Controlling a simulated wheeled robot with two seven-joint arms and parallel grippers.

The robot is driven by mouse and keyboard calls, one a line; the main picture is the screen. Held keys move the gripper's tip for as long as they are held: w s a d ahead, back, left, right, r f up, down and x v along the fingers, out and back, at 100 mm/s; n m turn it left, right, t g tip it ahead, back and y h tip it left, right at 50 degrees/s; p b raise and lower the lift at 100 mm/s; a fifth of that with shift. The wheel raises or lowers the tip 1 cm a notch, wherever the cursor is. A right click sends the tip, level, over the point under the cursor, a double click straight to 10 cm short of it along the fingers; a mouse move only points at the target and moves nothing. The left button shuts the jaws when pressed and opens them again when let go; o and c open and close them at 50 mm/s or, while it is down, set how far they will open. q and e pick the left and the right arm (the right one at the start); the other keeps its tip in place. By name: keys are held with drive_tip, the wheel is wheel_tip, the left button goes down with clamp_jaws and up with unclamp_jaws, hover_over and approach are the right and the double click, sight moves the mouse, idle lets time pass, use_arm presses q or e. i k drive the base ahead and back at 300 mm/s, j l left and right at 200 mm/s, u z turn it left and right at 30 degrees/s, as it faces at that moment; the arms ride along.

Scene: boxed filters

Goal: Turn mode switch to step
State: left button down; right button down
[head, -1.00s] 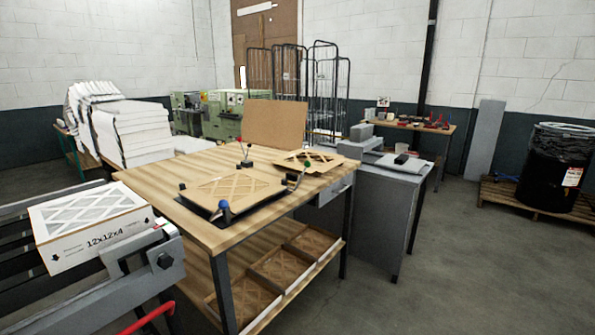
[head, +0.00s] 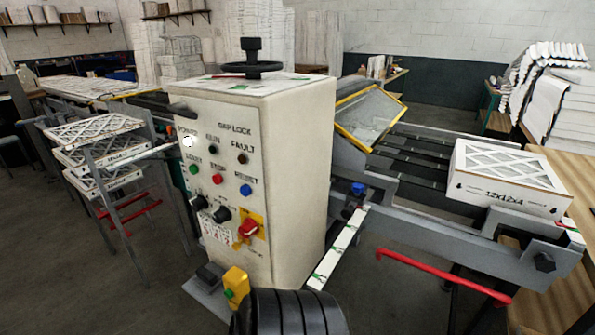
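A cream control box (head: 285,150) stands left of centre in the head view, its panel facing me at an angle. Low on the panel are two black rotary knobs, a left one (head: 199,202) and a right one (head: 221,214). Their small labels are too blurred to read, so I cannot tell which is the mode switch or where it points. A red rotary handle (head: 248,229) on a yellow plate sits to their right. Above are green, red and blue buttons and small lamps. Neither of my grippers is in view.
A black handwheel (head: 250,67) tops the box. A black ribbed cylinder (head: 290,313) and a yellow block with a green button (head: 236,286) stand low in front. A conveyor with a boxed filter (head: 509,178) and a red bar (head: 440,275) lie right. A filter rack (head: 100,160) stands left.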

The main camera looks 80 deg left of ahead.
sight(222, 214)
drive_tip(key=j+u, duration=0.15)
drive_tip(key=u, duration=3)
